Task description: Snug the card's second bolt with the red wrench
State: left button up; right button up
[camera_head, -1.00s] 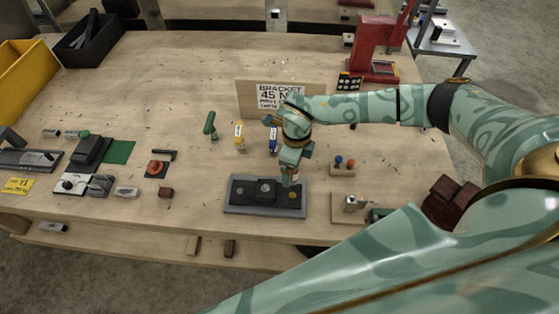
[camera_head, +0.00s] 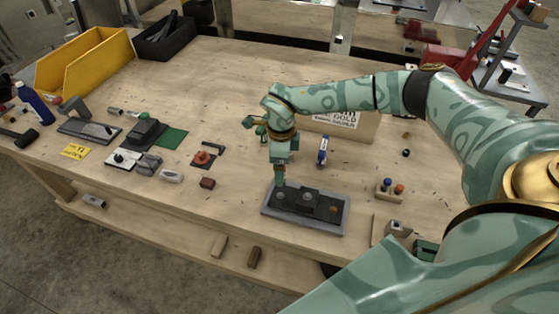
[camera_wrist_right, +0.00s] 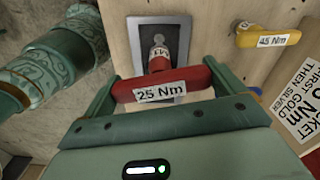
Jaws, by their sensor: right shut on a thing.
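My right gripper (camera_wrist_right: 160,90) is shut on the red wrench (camera_wrist_right: 180,78), marked 25 Nm, across its handle. In the head view my right gripper (camera_head: 280,178) is over the left part of the grey plate (camera_head: 341,228), which carries a dark bracket (camera_head: 310,198). The wrench's lower end is at the left bolt (camera_head: 280,196); whether it is seated I cannot tell. A gold-coloured bolt (camera_head: 333,209) shows at the right end. The card (camera_head: 345,122) stands behind, partly covered by my arm; the wrist view shows "first gold then silver" on it (camera_wrist_right: 298,95). My left gripper is out of view.
A yellow wrench (camera_wrist_right: 268,40) marked 45 Nm and a blue-handled tool (camera_head: 322,150) stand near the card. A small block with coloured pegs (camera_head: 388,190) is right of the plate. Yellow (camera_head: 85,65) and black (camera_head: 168,40) bins are at the back left.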

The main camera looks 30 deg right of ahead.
jog(key=shift+a+r, duration=0.1)
jog(key=shift+f, duration=0.75)
jog(key=shift+f+b, duration=1.7)
jog(key=shift+f, duration=1.05)
jog(key=shift+r+m+p, duration=0.15)
jog(key=shift+m+p, duration=0.15)
jog(key=m+p, duration=0.1)
jog(key=m, duration=0.2)
jog(key=m+p, duration=0.2)
jog(key=m, duration=0.1)
jog(key=m+p, duration=0.2)
jog(key=m, duration=0.1)
jog(key=shift+s+r, duration=0.1)
jog(key=shift+r, duration=0.2)
jog(key=m+p, duration=0.4)
jog(key=m, duration=0.4)
jog(key=shift+f, duration=0.15)
jog(key=m+p, duration=0.1)
jog(key=m, duration=0.2)
jog(key=shift+f, duration=0.15)
jog(key=shift+f+m, duration=0.15)
jog(key=shift+m, duration=0.15)
notch_tip(320, 180, up, 7)
jog(key=p, duration=0.7)
jog(key=shift+f, duration=0.1)
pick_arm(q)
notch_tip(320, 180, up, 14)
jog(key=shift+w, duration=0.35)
